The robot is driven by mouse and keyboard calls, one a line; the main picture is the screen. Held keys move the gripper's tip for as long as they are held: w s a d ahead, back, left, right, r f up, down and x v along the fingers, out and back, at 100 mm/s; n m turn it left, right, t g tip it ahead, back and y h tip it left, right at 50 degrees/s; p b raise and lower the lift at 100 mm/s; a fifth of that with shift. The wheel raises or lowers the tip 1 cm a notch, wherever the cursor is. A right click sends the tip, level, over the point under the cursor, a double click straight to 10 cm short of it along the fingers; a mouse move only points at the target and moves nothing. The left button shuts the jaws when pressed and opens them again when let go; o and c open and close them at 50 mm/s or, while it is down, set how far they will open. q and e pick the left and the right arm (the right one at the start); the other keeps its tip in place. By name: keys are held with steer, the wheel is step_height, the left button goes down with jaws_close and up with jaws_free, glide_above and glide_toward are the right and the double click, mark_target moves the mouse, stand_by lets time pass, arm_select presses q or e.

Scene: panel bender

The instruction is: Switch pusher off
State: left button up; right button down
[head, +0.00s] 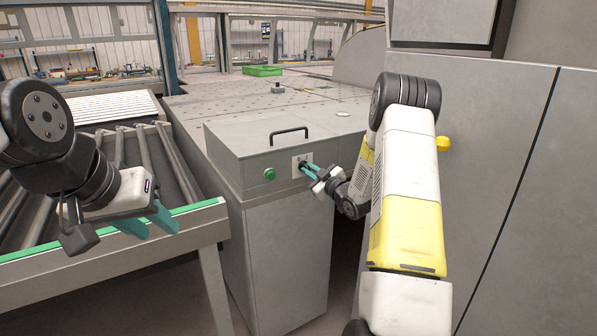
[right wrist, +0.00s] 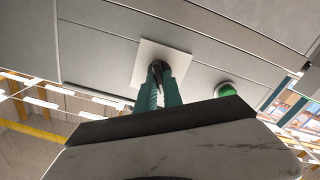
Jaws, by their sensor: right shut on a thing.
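The pusher's control box is a grey metal cabinet (head: 275,235) with a black handle on its lid. A black rotary switch (right wrist: 157,70) sits on a square white plate (head: 297,160) on the box's front face. My right gripper (head: 306,168) reaches the plate from the right, and its teal fingers are shut on the switch. The fingers hide most of the switch, so its setting cannot be told. In the right wrist view the white plate (right wrist: 149,55) shows around the fingertips. My left gripper (head: 155,223) hangs at the left with its teal fingers apart, empty.
A green button (head: 270,174) sits left of the switch plate; it also shows in the right wrist view (right wrist: 225,89). A roller table (head: 150,232) with a green edge stands at the left. A large grey machine panel (head: 490,150) fills the right side. A green tray (head: 262,71) lies farther back.

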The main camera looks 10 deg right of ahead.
steer(key=c, duration=1.5)
jaws_free()
steer(key=shift+s, duration=0.1)
steer(key=v, duration=0.7)
steer(key=shift+s+d, duration=0.15)
steer(key=shift+s, duration=0.15)
